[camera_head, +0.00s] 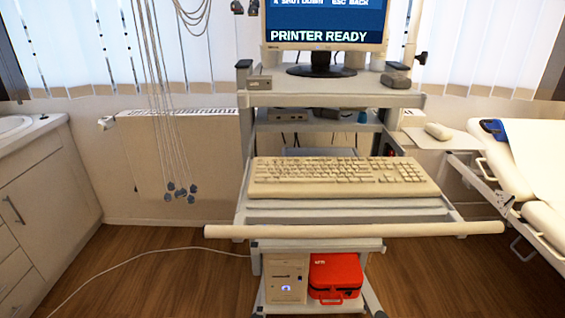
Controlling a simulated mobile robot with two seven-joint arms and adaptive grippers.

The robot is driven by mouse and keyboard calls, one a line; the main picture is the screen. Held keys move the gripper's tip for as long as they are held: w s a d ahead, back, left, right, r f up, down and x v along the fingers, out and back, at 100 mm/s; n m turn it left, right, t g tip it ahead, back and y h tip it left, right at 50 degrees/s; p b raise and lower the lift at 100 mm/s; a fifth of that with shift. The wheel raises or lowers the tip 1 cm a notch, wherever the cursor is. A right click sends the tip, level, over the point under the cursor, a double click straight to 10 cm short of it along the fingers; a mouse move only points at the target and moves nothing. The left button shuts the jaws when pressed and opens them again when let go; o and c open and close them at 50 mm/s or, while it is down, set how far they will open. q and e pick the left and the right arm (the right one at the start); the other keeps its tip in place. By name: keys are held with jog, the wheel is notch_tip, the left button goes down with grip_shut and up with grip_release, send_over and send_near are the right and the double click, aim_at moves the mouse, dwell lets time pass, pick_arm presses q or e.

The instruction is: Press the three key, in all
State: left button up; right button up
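A beige keyboard (342,177) lies flat on the pull-out shelf of a grey cart, in the middle of the view. Its keys face up, with a number pad at its right end. The single key legends are too small to read. A monitor (325,27) stands on the cart's top shelf and shows "PRINTER READY" with a menu line above, cut off by the picture's top edge. Neither of my grippers is in view, and nothing touches the keyboard.
A long beige handle bar (354,230) runs across the cart's front. A red case (335,278) and a computer box (285,279) sit on the low shelf. Cables (166,110) hang at left. A counter (40,190) stands left, a bed (530,165) right. Floor is open at left front.

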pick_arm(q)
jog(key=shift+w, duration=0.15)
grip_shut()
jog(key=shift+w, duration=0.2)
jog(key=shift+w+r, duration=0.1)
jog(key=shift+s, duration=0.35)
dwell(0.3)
